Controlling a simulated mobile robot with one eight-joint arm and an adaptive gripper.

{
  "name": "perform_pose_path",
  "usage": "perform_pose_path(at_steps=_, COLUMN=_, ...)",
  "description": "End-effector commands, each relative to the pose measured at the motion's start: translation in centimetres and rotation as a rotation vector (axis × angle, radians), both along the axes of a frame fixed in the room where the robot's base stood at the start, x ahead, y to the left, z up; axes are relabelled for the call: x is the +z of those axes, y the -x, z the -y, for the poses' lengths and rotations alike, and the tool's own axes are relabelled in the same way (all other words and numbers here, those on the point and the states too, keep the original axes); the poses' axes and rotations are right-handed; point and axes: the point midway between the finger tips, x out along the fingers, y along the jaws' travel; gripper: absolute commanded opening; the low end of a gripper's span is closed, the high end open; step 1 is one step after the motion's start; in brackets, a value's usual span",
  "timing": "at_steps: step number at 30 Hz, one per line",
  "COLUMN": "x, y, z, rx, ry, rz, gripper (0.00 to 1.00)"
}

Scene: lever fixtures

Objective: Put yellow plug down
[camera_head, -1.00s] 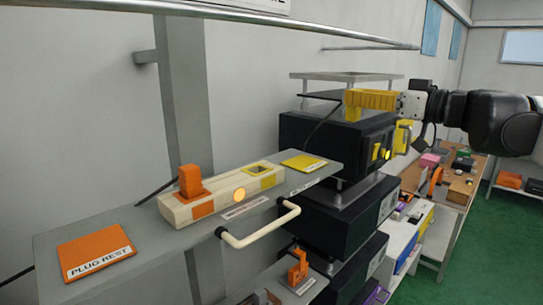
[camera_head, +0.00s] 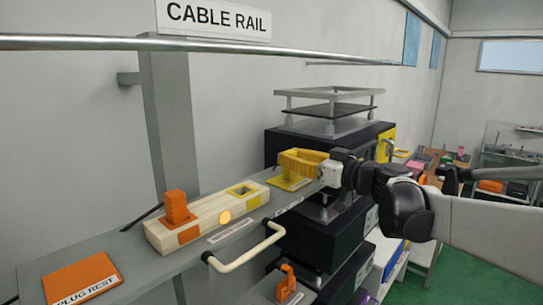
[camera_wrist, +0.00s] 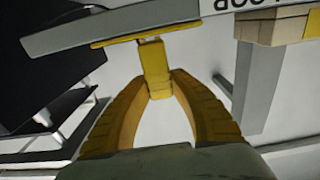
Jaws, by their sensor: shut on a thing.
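My gripper (camera_head: 286,161) has yellow fingers and is low over the yellow pad (camera_head: 288,184) at the right end of the grey shelf. In the wrist view the fingers (camera_wrist: 160,84) are shut on the yellow plug (camera_wrist: 154,66), a small block between their tips. The plug's far end meets the yellow pad (camera_wrist: 120,40) in that view; whether it bears on it I cannot tell. In the head view the fingers largely hide the plug.
The cream socket block (camera_head: 205,218) holds an upright orange plug (camera_head: 177,207). An orange plug rest (camera_head: 82,278) lies at the shelf's left end. A white handle (camera_head: 245,255) juts from the shelf front. Dark stacked units (camera_head: 320,140) stand behind my gripper.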

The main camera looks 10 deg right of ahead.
Motion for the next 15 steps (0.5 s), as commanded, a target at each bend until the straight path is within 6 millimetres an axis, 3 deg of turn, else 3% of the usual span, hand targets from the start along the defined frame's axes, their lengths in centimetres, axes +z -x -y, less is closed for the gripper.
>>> perform_pose_path(at_steps=11, x=-0.56, y=0.00, z=0.03, rx=0.000, ry=0.000, rz=0.000, gripper=0.00)
perform_pose_path(at_steps=12, x=-0.61, y=0.00, z=0.04, rx=0.000, ry=0.000, rz=0.000, gripper=0.28)
perform_pose_path(at_steps=14, x=-0.51, y=0.00, z=0.04, rx=0.000, ry=0.000, rz=0.000, gripper=0.43)
perform_pose_path(at_steps=15, x=-0.50, y=0.00, z=0.04, rx=0.000, ry=0.000, rz=0.000, gripper=0.43)
